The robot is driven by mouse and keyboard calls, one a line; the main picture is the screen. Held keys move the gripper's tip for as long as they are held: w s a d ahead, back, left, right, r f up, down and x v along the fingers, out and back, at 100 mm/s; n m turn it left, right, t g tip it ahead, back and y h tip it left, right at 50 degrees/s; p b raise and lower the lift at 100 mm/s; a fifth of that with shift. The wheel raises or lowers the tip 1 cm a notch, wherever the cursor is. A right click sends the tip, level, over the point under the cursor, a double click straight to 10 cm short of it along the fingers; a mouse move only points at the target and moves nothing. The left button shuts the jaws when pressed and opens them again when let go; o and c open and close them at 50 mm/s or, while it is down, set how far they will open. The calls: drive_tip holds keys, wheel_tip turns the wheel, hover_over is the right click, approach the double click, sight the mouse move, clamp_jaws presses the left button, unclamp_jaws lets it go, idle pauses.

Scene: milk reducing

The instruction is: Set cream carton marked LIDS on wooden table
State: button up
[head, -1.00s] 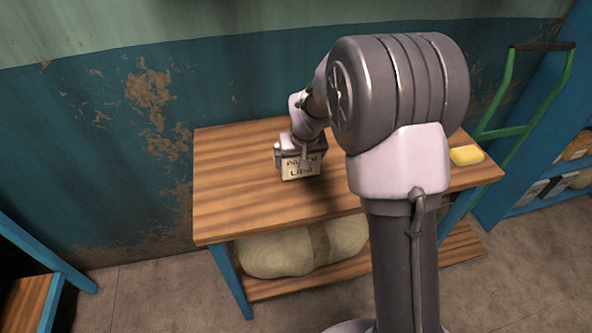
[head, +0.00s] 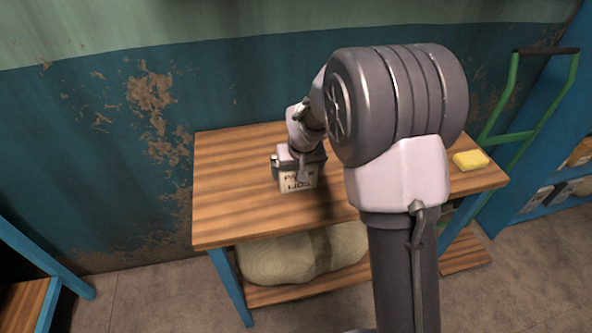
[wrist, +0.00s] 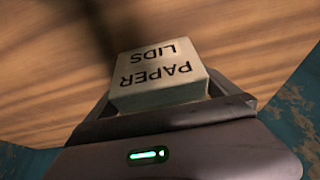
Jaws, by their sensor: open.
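The cream carton (head: 298,181), marked PAPER LIDS, is at the top of the wooden table (head: 235,200), left of its middle. I cannot tell for sure whether its base rests flat on the wood. In the wrist view the carton (wrist: 160,75) shows its lettering upside down, just beyond the dark gripper parts, with wood grain behind it. My gripper (head: 303,160) is open, right at the carton's upper part. Its fingers partly hide the carton, and contact with its sides is unclear.
A yellow block (head: 470,160) lies at the table's right end. A pale sack (head: 290,257) is on the lower shelf. A green hand truck (head: 512,100) and a blue shelf unit (head: 530,215) stand at the right. The table's left part is bare.

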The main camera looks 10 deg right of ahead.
drive_tip(key=s+a+r+m+p, duration=0.1)
drive_tip(key=s+r+p, duration=0.1)
drive_tip(key=s+r, duration=0.65)
drive_tip(key=s+r+m+p, duration=0.1)
drive_tip(key=s+r, duration=0.5)
drive_tip(key=r, duration=0.5)
drive_tip(key=s+a+r+m+y, duration=0.1)
drive_tip(key=s, duration=0.8)
drive_tip(key=s+a+r+m+t+y, duration=0.1)
drive_tip(key=s+a, duration=0.1)
drive_tip(key=s, duration=0.7)
drive_tip(key=shift+s, duration=0.15)
drive_tip(key=shift+r, duration=0.1)
